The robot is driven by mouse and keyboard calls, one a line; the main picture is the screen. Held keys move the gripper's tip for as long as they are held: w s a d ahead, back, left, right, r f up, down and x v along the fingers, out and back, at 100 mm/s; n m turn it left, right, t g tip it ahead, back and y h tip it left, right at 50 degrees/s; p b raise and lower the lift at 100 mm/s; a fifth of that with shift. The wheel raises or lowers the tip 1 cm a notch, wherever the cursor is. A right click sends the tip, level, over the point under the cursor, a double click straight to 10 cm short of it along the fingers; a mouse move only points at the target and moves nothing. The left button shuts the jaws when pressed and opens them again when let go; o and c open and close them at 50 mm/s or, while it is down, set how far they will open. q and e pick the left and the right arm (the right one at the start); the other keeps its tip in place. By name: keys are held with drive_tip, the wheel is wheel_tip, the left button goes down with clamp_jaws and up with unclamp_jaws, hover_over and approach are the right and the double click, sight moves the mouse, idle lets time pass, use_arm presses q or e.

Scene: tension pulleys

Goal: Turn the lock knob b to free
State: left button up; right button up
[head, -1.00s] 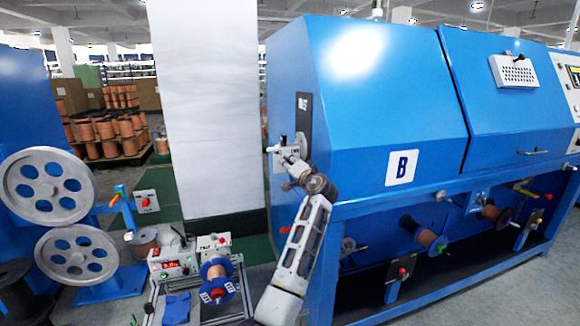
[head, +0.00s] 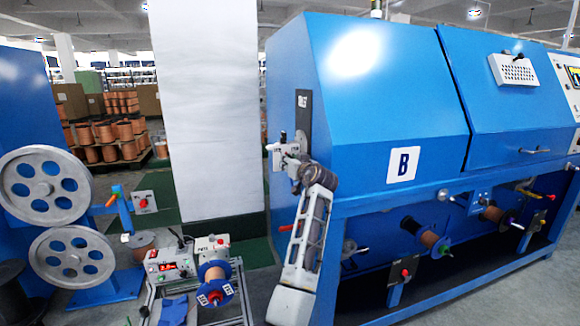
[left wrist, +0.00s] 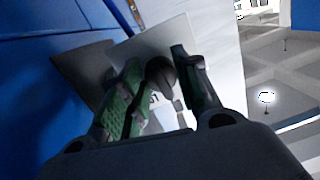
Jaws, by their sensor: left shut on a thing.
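Lock knob b is a dark rounded knob (left wrist: 160,74) in the left wrist view, in front of a pale plate (left wrist: 180,38) with partly hidden lettering. My left gripper (left wrist: 158,82) has its green-padded fingers on either side of the knob and is shut on it. In the head view my left gripper (head: 286,152) is at the left end of the blue machine marked B (head: 385,120), just below a dark upright panel (head: 304,112). There the gripper mostly hides the knob, and its turn position cannot be read. My right gripper is not in view.
A white pillar (head: 205,110) stands left of the machine. A bench with a small control box (head: 168,262) and a blue-flanged spool (head: 214,285) stands low at left centre. Large grey pulleys (head: 45,187) are farther left. Green floor lies between pillar and machine.

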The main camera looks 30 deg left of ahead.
use_arm(q)
drive_tip(key=n+b, duration=0.1)
drive_tip(key=n, duration=0.2)
drive_tip(key=n+h+b, duration=0.1)
drive_tip(key=n, duration=0.3)
drive_tip(key=shift+t, duration=0.4)
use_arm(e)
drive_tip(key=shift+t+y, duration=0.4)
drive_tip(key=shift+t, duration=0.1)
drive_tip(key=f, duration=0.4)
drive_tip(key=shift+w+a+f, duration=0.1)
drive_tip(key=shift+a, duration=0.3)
use_arm(q)
drive_tip(key=o, duration=1)
drive_tip(key=shift+r, duration=0.15)
